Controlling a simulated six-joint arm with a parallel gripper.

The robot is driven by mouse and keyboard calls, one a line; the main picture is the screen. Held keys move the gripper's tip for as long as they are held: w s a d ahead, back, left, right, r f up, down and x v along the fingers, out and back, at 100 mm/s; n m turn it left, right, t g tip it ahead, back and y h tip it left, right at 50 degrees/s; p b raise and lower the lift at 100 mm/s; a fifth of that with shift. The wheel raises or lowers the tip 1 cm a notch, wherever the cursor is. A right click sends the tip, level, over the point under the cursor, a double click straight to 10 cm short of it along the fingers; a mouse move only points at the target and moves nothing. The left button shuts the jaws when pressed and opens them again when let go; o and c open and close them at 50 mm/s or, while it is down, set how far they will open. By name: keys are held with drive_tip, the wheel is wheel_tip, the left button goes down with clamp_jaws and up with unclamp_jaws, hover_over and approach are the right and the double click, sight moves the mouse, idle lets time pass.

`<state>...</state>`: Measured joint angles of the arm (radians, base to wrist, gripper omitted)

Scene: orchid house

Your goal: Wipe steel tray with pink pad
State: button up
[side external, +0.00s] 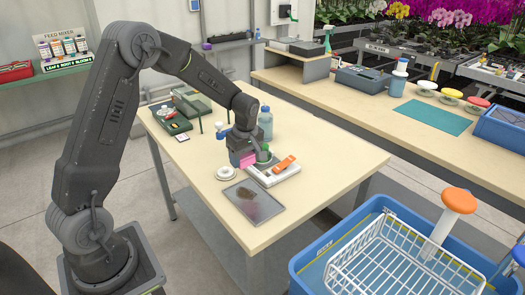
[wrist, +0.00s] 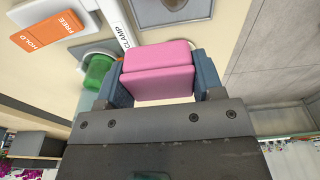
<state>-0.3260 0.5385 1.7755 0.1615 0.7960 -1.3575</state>
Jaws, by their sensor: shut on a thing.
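My gripper (wrist: 158,82) is shut on the pink pad (wrist: 160,70), which sits between its two blue-grey fingers. The pad also shows in the side view (side external: 247,160), low over the wooden table beside the clamp; I cannot tell if it touches anything below. The steel tray (side external: 270,212) lies flat near the table's front corner, with a dark brown smear on its surface. The pad is behind the tray and apart from it in the side view. Part of the tray shows at the top edge of the wrist view (wrist: 149,21).
A white clamp with an orange lever (side external: 285,163) stands close to the right of my gripper. A small white round dish (side external: 226,173) lies to its left, a bottle (side external: 265,125) behind. A blue crate with a white wire rack (side external: 390,262) is off the table's right side.

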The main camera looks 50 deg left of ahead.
sight(239, 186)
drive_tip(key=shift+s+a+f, duration=0.15)
drive_tip(key=shift+s, duration=0.35)
drive_tip(key=shift+s+a+f, duration=0.15)
drive_tip(key=shift+s, duration=0.35)
drive_tip(key=shift+s+f, duration=0.1)
drive_tip(key=shift+f, duration=3.75)
drive_tip(key=shift+d+r, duration=0.2)
drive_tip(key=shift+d, duration=0.1)
drive_tip(key=d, duration=0.3)
drive_tip(key=shift+d+f, duration=0.1)
drive_tip(key=shift+f, duration=0.25)
drive_tip(key=shift+d, duration=1.85)
drive_tip(key=shift+a, duration=3.8)
drive_tip(key=shift+d, duration=3.65)
drive_tip(key=shift+a, duration=3.5)
drive_tip(key=shift+a+r, duration=0.2)
drive_tip(key=shift+d+r, duration=0.1)
drive_tip(key=shift+r, duration=3.75)
